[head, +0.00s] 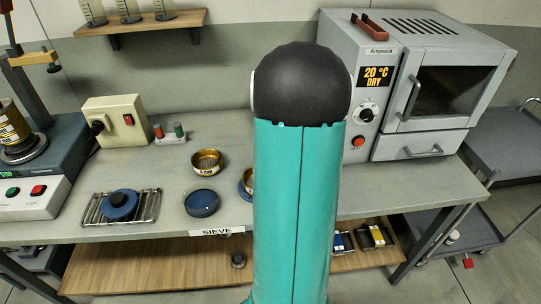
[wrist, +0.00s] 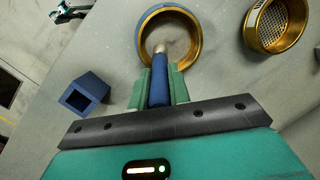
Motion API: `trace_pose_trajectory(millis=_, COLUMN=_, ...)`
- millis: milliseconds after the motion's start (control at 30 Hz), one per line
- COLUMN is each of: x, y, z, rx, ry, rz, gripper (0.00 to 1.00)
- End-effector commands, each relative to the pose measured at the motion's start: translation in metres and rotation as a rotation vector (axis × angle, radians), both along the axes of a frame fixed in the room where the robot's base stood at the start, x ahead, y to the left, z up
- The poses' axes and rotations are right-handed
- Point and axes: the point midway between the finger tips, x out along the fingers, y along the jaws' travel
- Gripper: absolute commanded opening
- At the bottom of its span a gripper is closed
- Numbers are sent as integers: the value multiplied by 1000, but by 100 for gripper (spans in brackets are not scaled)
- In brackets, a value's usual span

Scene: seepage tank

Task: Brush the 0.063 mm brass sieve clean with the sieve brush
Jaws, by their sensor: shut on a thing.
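A brass sieve (wrist: 197,38) with a smooth, fine-looking floor and a blue edge at its left lies under my gripper in the wrist view; no size label is readable. In the head view a sliver of a brass sieve (head: 246,184) shows beside my arm, which hides the rest. My gripper (wrist: 160,92) is shut on the blue handle of the sieve brush (wrist: 160,88). The brush's pale tip reaches over the sieve's near side; I cannot tell whether it touches the floor. My gripper is hidden behind my arm in the head view.
A coarse-mesh brass sieve (wrist: 249,36) stands at upper right in the wrist view. A blue square holder (wrist: 70,103) stands at left. The bench also bears a brass sieve (head: 207,170), a blue dish (head: 202,210), a wire rack (head: 90,211) and an oven (head: 370,85).

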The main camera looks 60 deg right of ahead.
Motion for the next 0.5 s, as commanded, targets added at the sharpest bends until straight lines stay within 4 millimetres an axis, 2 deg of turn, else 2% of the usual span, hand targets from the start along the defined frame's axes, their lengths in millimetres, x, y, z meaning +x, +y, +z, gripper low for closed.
trace_pose_trajectory(millis=500, x=15, y=12, z=0, rx=0, ry=1, rz=1, gripper=0)
